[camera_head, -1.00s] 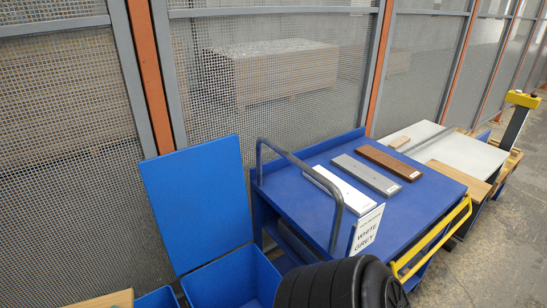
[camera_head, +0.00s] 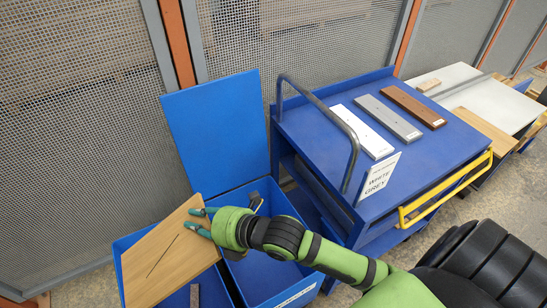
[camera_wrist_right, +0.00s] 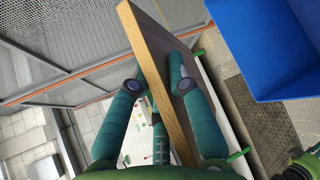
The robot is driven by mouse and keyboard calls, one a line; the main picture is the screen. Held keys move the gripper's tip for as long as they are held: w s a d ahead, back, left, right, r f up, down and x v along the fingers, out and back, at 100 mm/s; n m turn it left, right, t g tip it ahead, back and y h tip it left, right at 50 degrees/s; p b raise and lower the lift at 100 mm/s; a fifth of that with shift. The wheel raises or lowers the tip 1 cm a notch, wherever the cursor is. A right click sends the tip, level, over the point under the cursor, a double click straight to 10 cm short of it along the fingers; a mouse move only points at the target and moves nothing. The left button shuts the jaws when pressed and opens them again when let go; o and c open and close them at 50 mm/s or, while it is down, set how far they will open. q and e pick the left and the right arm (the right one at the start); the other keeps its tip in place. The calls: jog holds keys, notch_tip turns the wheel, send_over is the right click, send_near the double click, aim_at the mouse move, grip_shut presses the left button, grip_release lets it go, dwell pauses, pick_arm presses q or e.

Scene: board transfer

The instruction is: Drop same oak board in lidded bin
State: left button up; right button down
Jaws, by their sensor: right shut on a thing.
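An oak board (camera_head: 165,258), light brown with a thin dark line on its face, is held tilted at the lower left of the head view. My right gripper (camera_head: 201,223) is shut on its upper right edge. The board is left of the bin's opening. My left gripper is not in view.
Another blue bin (camera_head: 119,248) stands at left, mostly hidden under the board. A blue cart (camera_head: 330,92) on the right bears white (camera_head: 362,131), grey (camera_head: 388,117) and brown (camera_head: 415,105) boards, with a grey handle and a sign (camera_head: 377,178). Mesh fencing stands behind.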

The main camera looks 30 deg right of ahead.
jog(key=w+d+f+n+g+h+p, duration=0.1)
jog(key=w+d+n+h+p, duration=0.1)
jog(key=d, duration=0.9)
jog(key=w+d+f+n+g+h+p, duration=0.1)
jog(key=w+d, duration=0.4)
jog(key=d, duration=0.7)
jog(key=shift+w+f+n+h+p, duration=0.15)
jog(key=shift+f+n+h+p, duration=0.4)
jog(key=shift+f, duration=0.25)
notch_tip(320, 180, down, 14)
jog(key=b, duration=1)
jog(key=shift+r, duration=0.1)
